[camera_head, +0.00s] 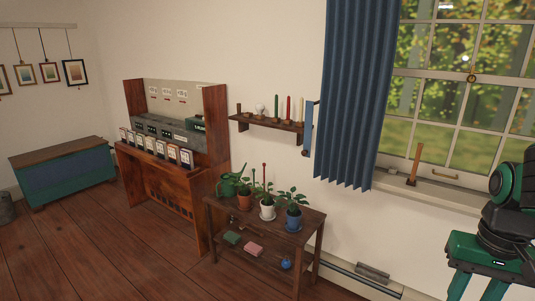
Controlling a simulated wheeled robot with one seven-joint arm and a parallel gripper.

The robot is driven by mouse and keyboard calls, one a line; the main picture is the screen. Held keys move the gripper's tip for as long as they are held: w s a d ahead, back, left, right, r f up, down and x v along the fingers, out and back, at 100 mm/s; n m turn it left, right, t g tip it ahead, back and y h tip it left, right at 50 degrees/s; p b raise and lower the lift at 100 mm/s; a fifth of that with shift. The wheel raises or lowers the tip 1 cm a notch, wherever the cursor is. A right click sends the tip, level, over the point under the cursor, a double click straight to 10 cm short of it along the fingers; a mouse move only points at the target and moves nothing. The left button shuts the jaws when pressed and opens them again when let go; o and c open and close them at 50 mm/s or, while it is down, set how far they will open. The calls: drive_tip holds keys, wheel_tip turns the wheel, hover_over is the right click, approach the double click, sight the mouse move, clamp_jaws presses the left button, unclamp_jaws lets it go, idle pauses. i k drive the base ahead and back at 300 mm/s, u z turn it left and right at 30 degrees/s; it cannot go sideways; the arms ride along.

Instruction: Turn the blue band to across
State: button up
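A narrow blue band (309,127) hangs upright beside the left edge of the blue curtain (352,95), at the right end of the wall shelf. Small dark fittings show at its top and bottom. It looks lengthwise up and down, but it is small and its mounting is hard to make out. My gripper (478,288) is at the lower right, well away from the band and in front of the window wall. Its green fingers point down and stand apart, with nothing seen between them. The fingertips are partly cut off by the frame edge.
A wall shelf (268,122) holds several candles. Below stands a wooden plant table (312,220) with potted plants. A wooden desk (165,185) and a teal chest (65,180) are farther left. The windowsill (430,196) holds a wooden-handled object. Floor at lower left is clear.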

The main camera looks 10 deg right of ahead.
sight(309, 109)
drive_tip(key=u, duration=0.15)
drive_tip(key=i, duration=1.1)
drive_tip(key=z, duration=0.35)
